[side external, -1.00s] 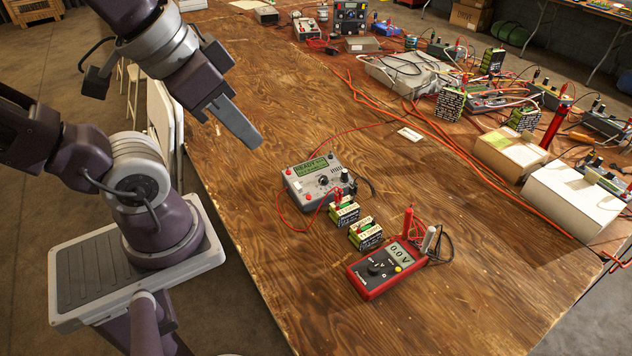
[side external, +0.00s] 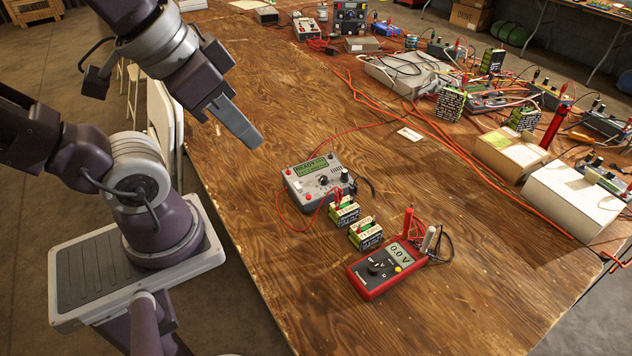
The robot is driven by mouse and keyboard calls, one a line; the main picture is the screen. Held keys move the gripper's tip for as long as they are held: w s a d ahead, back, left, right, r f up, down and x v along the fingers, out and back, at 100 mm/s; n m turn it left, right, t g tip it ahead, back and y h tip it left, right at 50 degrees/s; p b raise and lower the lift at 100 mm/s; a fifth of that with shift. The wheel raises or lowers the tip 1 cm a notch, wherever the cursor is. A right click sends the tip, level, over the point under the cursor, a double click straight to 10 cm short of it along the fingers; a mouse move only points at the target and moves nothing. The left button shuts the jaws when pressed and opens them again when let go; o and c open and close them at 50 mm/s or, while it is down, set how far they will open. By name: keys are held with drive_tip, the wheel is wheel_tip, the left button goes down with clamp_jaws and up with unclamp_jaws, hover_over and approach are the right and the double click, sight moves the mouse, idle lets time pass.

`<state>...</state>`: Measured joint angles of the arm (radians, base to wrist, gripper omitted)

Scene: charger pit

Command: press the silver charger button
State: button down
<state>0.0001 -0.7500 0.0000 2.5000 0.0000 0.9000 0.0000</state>
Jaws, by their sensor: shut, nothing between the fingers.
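The grey charger (side external: 318,184) stands on the wooden table with its green display lit; the display text begins with "READY". A dark knob and small controls sit on its top face. I cannot tell a silver button apart at this size. My gripper (side external: 257,143) is shut and empty. It hangs in the air over the table, to the upper left of the charger and apart from it, its fingers angled down to the right.
Two battery packs (side external: 344,211) (side external: 366,234) stand in front of the charger, with red leads around it. A red multimeter (side external: 385,268) reads 0.0 V. Boxes, cables and a white box (side external: 572,200) fill the right side. The table left of the charger is clear.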

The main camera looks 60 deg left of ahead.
idle(0.5)
drive_tip(key=w+a+f+m+y, duration=0.2)
drive_tip(key=w+a+f+m, duration=0.15)
drive_tip(key=w+a, duration=0.35)
drive_tip(key=w+a+f+m+y, duration=0.1)
drive_tip(key=w+a+f+m, duration=0.1)
drive_tip(key=w+a+f, duration=0.35)
drive_tip(key=w+a+f+m+t+h, duration=0.1)
drive_tip(key=w+f+m+h, duration=0.1)
drive_tip(key=f+m, duration=0.2)
drive_tip(key=w+a+f+m+t+h, duration=0.1)
drive_tip(key=w+f+m+h, duration=0.2)
drive_tip(key=f, duration=0.8)
drive_tip(key=shift+w+m+t, duration=0.25)
drive_tip(key=shift+m+t, duration=0.15)
drive_tip(key=shift+m, duration=0.65)
hover_over(306, 200)
drive_tip(key=shift+f, duration=4.4)
drive_tip(key=shift+f, duration=0.15)
